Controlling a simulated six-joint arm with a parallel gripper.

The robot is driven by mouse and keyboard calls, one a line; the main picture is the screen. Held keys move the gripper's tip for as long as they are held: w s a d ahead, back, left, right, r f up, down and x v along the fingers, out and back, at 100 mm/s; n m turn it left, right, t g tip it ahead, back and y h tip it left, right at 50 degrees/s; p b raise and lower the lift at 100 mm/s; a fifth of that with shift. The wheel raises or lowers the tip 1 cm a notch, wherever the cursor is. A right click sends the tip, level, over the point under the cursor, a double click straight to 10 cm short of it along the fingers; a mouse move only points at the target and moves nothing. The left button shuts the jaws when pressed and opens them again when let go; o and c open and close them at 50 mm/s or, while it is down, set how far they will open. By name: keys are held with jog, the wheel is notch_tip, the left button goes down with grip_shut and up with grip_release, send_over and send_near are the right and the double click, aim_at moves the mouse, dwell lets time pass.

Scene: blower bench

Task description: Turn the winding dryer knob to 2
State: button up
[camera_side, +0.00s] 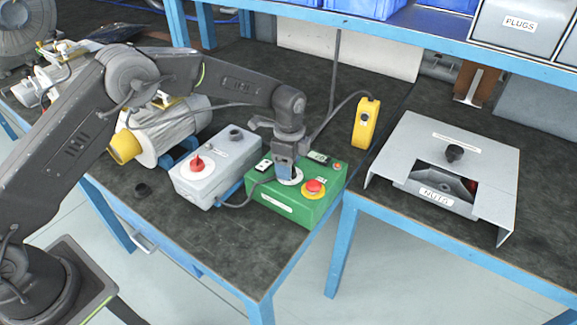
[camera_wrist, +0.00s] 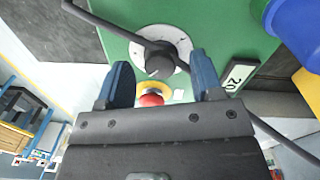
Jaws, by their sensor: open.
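The green control box (camera_side: 282,207) stands at the right end of the left bench. In the side view my gripper (camera_side: 284,174) points down over the white dial (camera_side: 294,178) and hides the knob. In the wrist view my gripper (camera_wrist: 160,70) is open, with one blue finger on each side of the knob. I cannot tell whether they touch it. The label naming the knob is not readable, nor are the dial marks.
A red mushroom button (camera_side: 314,186) on a yellow ring sits close to the dial. A grey cover (camera_side: 450,145) with a black knob stands right.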

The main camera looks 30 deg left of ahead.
jog(key=shift+f, duration=0.6)
jog(key=c, duration=0.9)
